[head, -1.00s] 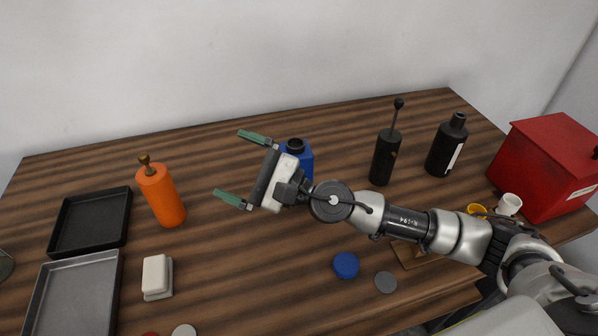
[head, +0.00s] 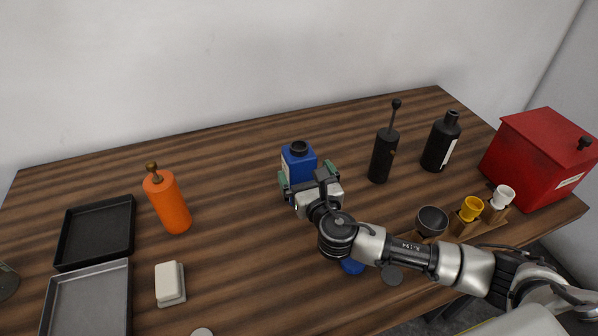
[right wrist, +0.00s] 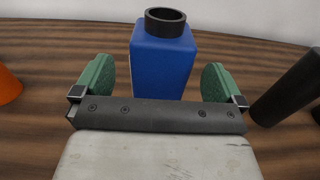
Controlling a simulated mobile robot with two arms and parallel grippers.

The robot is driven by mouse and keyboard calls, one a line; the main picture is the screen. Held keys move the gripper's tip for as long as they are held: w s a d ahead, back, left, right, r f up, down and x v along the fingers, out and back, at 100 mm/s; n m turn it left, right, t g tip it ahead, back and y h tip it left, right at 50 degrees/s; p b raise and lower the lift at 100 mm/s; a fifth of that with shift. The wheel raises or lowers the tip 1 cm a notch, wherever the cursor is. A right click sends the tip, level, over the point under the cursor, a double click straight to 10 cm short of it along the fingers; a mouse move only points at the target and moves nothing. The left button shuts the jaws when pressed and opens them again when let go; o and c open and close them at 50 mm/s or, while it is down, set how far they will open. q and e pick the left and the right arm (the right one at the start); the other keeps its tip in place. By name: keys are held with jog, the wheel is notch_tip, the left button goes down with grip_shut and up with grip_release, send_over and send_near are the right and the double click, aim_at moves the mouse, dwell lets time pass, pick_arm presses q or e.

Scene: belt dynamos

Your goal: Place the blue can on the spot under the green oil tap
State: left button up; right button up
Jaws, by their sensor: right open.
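The blue can (head: 298,160), a square-sided can with a black neck, stands upright at the middle of the table. In the right wrist view the can (right wrist: 163,60) is straight ahead, between the lines of the two green fingers, its foot hidden by the gripper. My right gripper (head: 309,175) is open at the can's near side, one finger towards each side of it. Gaps show between can and fingers in the right wrist view (right wrist: 158,82). My left gripper is not in view. I cannot make out a green oil tap or the spot under it.
An orange bottle (head: 168,202) stands at left, near black (head: 95,232) and grey trays (head: 88,300). A black pump bottle (head: 384,155), a black bottle (head: 441,143) and a red box (head: 535,160) stand at right. A rack with cups (head: 471,209) lies near my right arm.

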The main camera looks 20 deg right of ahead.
aim_at(299, 159)
jog(key=w+p, duration=0.1)
jog(key=w, duration=0.3)
jog(key=shift+w+r, duration=0.1)
jog(key=shift+r, duration=0.05)
jog(key=shift+w, duration=0.55)
jog(key=c, duration=1.1)
jog(key=shift+c, duration=0.9)
